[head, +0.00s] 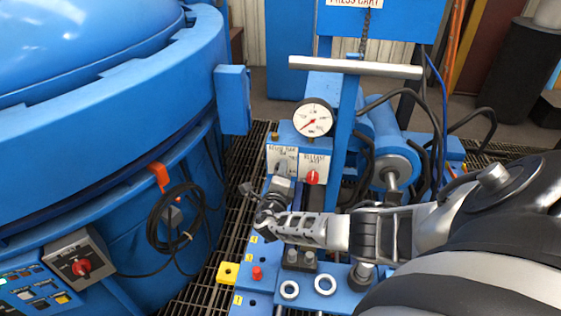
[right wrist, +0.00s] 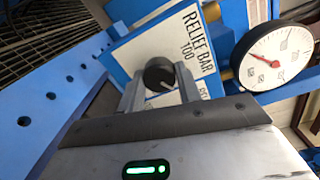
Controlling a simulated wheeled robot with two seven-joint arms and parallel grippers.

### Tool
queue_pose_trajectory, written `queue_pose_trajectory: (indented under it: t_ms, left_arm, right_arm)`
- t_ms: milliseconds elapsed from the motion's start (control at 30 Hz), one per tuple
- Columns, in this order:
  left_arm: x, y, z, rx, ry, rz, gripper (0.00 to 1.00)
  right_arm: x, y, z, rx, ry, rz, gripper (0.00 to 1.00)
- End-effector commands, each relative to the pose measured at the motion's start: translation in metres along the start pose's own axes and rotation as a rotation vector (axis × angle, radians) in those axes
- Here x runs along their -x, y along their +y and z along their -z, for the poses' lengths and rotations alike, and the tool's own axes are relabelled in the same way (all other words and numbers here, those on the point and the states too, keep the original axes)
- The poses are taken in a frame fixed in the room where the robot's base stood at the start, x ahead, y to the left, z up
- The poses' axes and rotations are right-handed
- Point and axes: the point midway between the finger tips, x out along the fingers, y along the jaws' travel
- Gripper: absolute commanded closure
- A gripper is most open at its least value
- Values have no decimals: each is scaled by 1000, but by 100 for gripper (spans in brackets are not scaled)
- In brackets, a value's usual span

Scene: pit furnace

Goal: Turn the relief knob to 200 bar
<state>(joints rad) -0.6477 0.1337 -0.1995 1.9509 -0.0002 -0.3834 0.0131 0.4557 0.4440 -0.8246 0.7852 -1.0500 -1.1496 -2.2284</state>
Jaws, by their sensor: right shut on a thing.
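The relief knob (right wrist: 158,72) is a dark round knob on a white plate (right wrist: 196,42) lettered RELIEF BAR, with the mark 100 showing. A light pointer line shows on the knob's face, but I cannot read its exact setting. My right gripper (right wrist: 160,88) is shut on the knob, one grey finger on each side; the fingers hide part of the plate. In the head view my right gripper (head: 282,178) reaches to the relief plate (head: 280,154), and its fingers mostly hide the knob. My left gripper is not in view.
A pressure gauge (head: 313,118) with a red needle stands just above the plates; it also shows in the wrist view (right wrist: 277,57). A red release knob (head: 313,177) is close on the right. A silver bar (head: 355,67) crosses above. The big blue furnace (head: 120,110) fills the left.

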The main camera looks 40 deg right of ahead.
Motion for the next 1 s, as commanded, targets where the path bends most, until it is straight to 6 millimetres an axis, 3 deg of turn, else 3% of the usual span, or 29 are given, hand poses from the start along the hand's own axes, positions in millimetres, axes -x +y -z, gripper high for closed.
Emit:
queue_pose_trajectory:
  t_ms: [400, 433, 500, 833, 1000]
  left_arm:
    - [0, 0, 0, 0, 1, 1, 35]
    - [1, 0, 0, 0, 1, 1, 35]
    - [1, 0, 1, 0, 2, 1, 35]
    - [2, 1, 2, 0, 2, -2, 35]
    - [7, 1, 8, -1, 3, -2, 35]
  right_arm:
    - [1, 1, 0, 6, 0, -3, 89]
    - [1, 1, 0, 6, 0, -3, 58]
    - [1, 1, 0, 5, 0, -2, 45]
    - [4, 0, 0, 5, 0, -2, 45]
    - [26, -1, 0, 4, -1, -4, 45]
